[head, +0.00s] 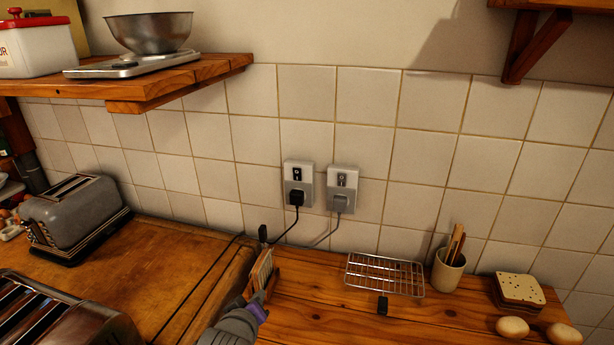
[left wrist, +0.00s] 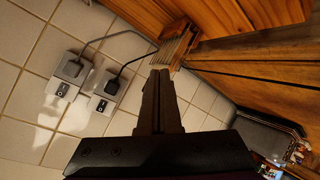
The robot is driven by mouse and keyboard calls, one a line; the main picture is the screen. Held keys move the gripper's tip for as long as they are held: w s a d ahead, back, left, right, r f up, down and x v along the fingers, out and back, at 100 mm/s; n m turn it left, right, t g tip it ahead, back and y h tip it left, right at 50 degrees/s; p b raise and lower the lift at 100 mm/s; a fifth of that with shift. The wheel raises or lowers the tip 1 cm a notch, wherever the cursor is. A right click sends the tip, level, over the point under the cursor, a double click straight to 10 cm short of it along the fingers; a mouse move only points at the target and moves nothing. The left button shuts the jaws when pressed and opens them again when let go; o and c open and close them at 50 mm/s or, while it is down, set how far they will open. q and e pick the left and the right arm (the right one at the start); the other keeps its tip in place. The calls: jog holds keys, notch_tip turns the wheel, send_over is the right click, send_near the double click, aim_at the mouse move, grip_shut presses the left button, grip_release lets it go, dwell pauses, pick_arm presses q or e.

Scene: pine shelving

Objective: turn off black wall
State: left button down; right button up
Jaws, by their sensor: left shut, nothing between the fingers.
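Two wall sockets are side by side on the tiled wall. The left socket (head: 299,171) has a black rocker switch and a black plug (head: 295,198) with a black cord. The right socket (head: 343,178) has a grey plug (head: 341,204). Both show at the left of the left wrist view, the black plug (left wrist: 111,88) nearer my fingers than the grey one (left wrist: 73,69). I cannot tell the switch positions. My left gripper (head: 262,295) is low in front of the counter, below and apart from the sockets. Its fingers (left wrist: 160,74) are shut and empty. My right gripper is out of view.
A slatted, light-coloured item (head: 262,268) stands just beyond my left gripper. A wire rack (head: 385,273), a utensil cup (head: 446,271) and bread (head: 520,289) sit to the right. A toaster (head: 75,212) is at left. A shelf (head: 185,82) juts out above left.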

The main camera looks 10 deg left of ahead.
aim_at(296, 172)
pick_arm(q)
jog(key=w+r+n+t+h, duration=0.2)
jog(key=w+r+n+t, duration=0.5)
jog(key=w+r, duration=0.5)
jog(key=shift+w+d+r+n+t, duration=0.25)
jog(key=shift+w+n, duration=0.45)
jog(key=shift+w, duration=0.35)
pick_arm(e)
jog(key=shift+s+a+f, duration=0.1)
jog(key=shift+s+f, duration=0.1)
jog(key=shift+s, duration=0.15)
pick_arm(q)
jog(key=shift+w+a, duration=0.1)
jog(key=w, duration=0.4)
jog(key=w+r+p, duration=0.1)
jog(key=w, duration=0.3)
jog(key=w+p, duration=0.1)
jog(key=w, duration=0.3)
jog(key=shift+w+d+r, duration=0.2)
jog(key=shift+w+r, duration=0.05)
jog(key=shift+r, duration=0.1)
jog(key=shift+w+p, duration=0.3)
jog(key=shift+w, duration=0.3)
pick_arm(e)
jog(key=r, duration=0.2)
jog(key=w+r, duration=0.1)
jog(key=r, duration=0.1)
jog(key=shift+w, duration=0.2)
